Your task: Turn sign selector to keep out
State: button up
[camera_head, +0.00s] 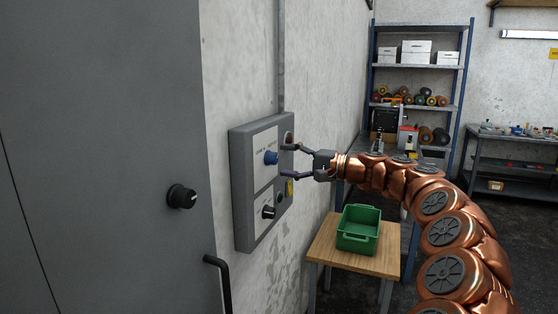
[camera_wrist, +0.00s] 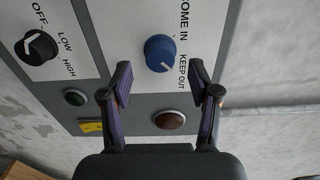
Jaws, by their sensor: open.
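The sign selector is a blue knob (camera_head: 271,157) on the grey wall panel (camera_head: 241,199). In the wrist view the blue knob (camera_wrist: 159,50) sits beside the labels COME IN and KEEP OUT. A white mark on its lower right edge faces roughly towards KEEP OUT. My gripper (camera_head: 284,161) is open and empty in front of the panel, to the right of the knob in the head view. In the wrist view the fingertips of my gripper (camera_wrist: 160,78) are spread wide, just below the knob and apart from it.
A black OFF/LOW/HIGH knob (camera_wrist: 40,48), a green button (camera_wrist: 76,97) and a reddish round button (camera_wrist: 169,120) share the panel. A grey cabinet with a black knob (camera_head: 182,196) stands left. A green bin (camera_head: 358,238) rests on a wooden table (camera_head: 322,247) below.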

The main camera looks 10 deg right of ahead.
jog(key=v, duration=0.8)
jog(key=shift+s+d, duration=0.15)
jog(key=shift+s, duration=0.05)
